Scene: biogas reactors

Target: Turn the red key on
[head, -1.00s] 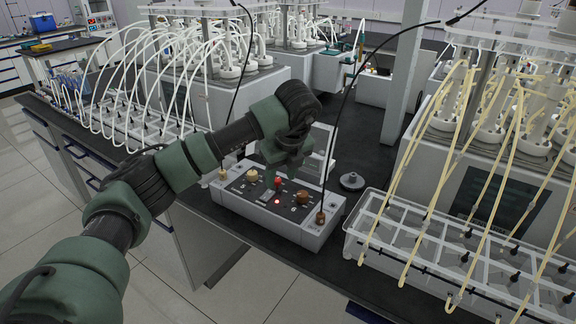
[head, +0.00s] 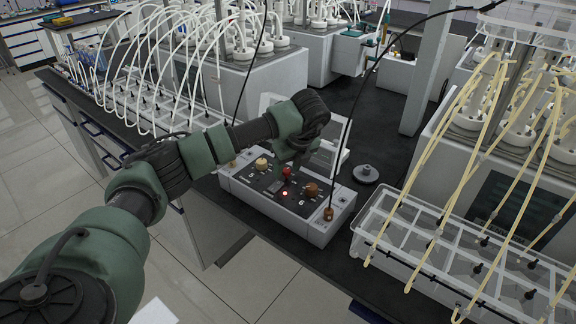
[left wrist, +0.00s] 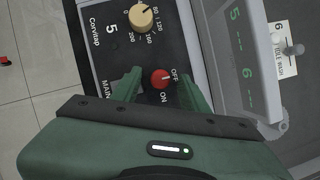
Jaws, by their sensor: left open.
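The red key (head: 287,171) is a small round knob on the dark top panel of a grey control box (head: 325,230). In the left wrist view the red key (left wrist: 160,79) sits beside printed OFF and ON labels; I cannot tell exactly which one it points at. My left gripper (head: 289,165) is above the panel, pointing down. In the left wrist view the open fingers of my left gripper (left wrist: 160,88) stand on either side of the key, with gaps showing. A red light (head: 284,193) glows near the key. My right gripper is not in view.
A cream dial (left wrist: 141,17) and a brown knob (head: 311,189) flank the key. A tilted display (left wrist: 240,50) stands behind the panel. A clear tray (head: 400,230) with yellow tubes is at the right. Black cables rise beside the box.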

